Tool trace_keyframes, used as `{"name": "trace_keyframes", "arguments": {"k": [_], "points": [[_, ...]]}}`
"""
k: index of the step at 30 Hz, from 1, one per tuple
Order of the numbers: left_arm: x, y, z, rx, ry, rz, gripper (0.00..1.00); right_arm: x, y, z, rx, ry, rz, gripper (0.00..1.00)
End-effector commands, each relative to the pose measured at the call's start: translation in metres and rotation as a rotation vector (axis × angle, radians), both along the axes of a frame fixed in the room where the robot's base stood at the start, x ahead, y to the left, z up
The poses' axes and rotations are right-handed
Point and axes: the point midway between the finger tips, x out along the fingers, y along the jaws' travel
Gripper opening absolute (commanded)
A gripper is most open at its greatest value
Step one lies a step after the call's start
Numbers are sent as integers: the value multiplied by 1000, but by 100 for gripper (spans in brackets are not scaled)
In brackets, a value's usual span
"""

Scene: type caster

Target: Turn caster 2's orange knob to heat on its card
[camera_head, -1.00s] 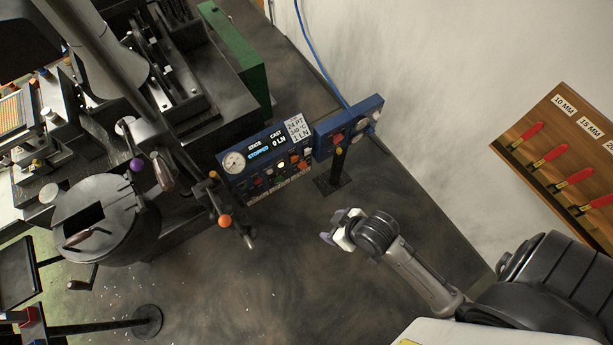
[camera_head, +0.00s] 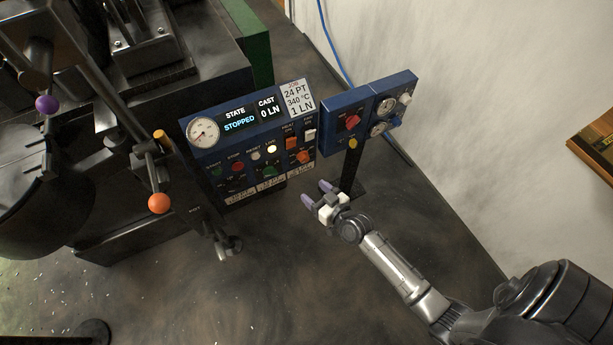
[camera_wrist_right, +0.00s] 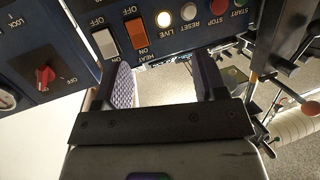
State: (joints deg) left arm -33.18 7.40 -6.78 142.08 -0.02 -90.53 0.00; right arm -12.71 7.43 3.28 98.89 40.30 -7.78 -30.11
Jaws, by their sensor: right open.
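The blue control panel (camera_head: 222,160) of the caster carries an orange knob (camera_head: 303,157) at its lower right. The card (camera_head: 298,97) on its top right reads 24 PT, 340 °C, 1 LN. The display (camera_head: 239,122) reads STOPPED. My right gripper (camera_head: 317,194) is open and empty, just below and in front of the panel's lower right corner, apart from the knob. In the right wrist view its fingers (camera_wrist_right: 165,80) point at the panel, below the orange HEAT rocker switch (camera_wrist_right: 136,33). I cannot make out the orange knob there. My left gripper is not in view.
A smaller blue box with a red switch (camera_head: 350,122) stands on a post right of the panel. An orange ball-ended lever (camera_head: 158,203) and a purple ball (camera_head: 47,104) stick out at left. The floor (camera_head: 290,290) in front is clear.

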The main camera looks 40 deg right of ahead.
Motion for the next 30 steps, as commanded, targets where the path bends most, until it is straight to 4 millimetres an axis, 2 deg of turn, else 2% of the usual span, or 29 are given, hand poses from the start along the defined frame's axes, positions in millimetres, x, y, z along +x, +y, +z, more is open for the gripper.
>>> {"name": "trace_keyframes", "arguments": {"k": [1,6,9,14,20,30], "points": [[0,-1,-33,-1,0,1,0,5,-9,-33,2,-27,-32,65],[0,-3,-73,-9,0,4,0,15,-34,-72,4,-106,-136,65],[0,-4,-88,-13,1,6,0,18,-46,-88,3,-136,-186,65],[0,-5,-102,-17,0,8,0,21,-58,-102,1,-165,-236,65],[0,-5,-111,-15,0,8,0,32,-65,-107,2,-179,-258,65],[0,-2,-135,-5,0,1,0,90,-78,-108,3,-180,-258,65]]}}
